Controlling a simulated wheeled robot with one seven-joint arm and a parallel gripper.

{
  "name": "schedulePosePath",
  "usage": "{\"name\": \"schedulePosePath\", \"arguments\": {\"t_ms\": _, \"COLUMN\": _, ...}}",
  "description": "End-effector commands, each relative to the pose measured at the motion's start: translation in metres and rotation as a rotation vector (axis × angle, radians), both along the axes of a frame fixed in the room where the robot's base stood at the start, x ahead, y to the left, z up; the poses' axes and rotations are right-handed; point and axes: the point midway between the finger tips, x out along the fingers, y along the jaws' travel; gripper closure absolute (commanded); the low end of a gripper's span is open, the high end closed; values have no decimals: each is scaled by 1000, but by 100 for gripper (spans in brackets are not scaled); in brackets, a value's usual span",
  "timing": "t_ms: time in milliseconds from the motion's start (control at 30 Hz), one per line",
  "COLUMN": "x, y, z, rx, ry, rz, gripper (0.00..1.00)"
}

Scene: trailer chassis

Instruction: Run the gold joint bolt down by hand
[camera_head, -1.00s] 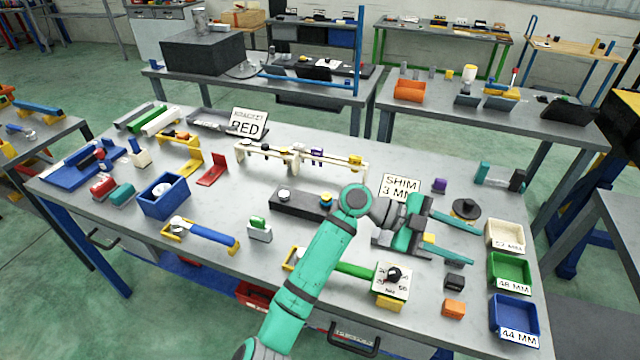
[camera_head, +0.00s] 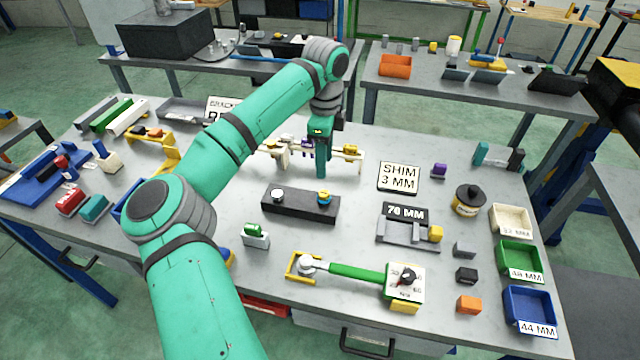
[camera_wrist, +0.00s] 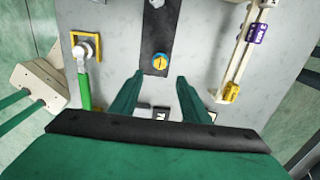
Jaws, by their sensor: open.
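A silver round-headed bolt (camera_head: 278,194) stands at the block's left end. In the wrist view the gold bolt (camera_wrist: 159,60) shows just past and between my fingertips. My gripper (camera_head: 321,174) points downward just behind the block in the head view. In the wrist view my gripper (camera_wrist: 160,76) is open, its two green fingers apart with nothing held between them.
A cream rail (camera_head: 345,153) with purple and yellow pieces lies behind the block. In front lies a green-handled wrench (camera_head: 345,271). Bare tabletop surrounds the block.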

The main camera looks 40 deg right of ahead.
Motion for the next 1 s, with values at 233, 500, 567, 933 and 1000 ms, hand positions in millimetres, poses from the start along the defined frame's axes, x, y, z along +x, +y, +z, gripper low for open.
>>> {"name": "schedulePosePath", "arguments": {"t_ms": 233, "x": -1, "y": 0, "z": -31, "rx": 2, "ry": 2, "rz": 0, "gripper": 58}}
{"name": "schedulePosePath", "arguments": {"t_ms": 500, "x": -1, "y": -1, "z": -78, "rx": 1, "ry": 2, "rz": -1, "gripper": 58}}
{"name": "schedulePosePath", "arguments": {"t_ms": 567, "x": -1, "y": -1, "z": -86, "rx": 0, "ry": 1, "rz": -1, "gripper": 58}}
{"name": "schedulePosePath", "arguments": {"t_ms": 933, "x": 0, "y": 0, "z": -106, "rx": 0, "ry": 0, "rz": 1, "gripper": 58}}
{"name": "schedulePosePath", "arguments": {"t_ms": 1000, "x": 0, "y": 0, "z": -106, "rx": 0, "ry": 0, "rz": 1, "gripper": 58}}
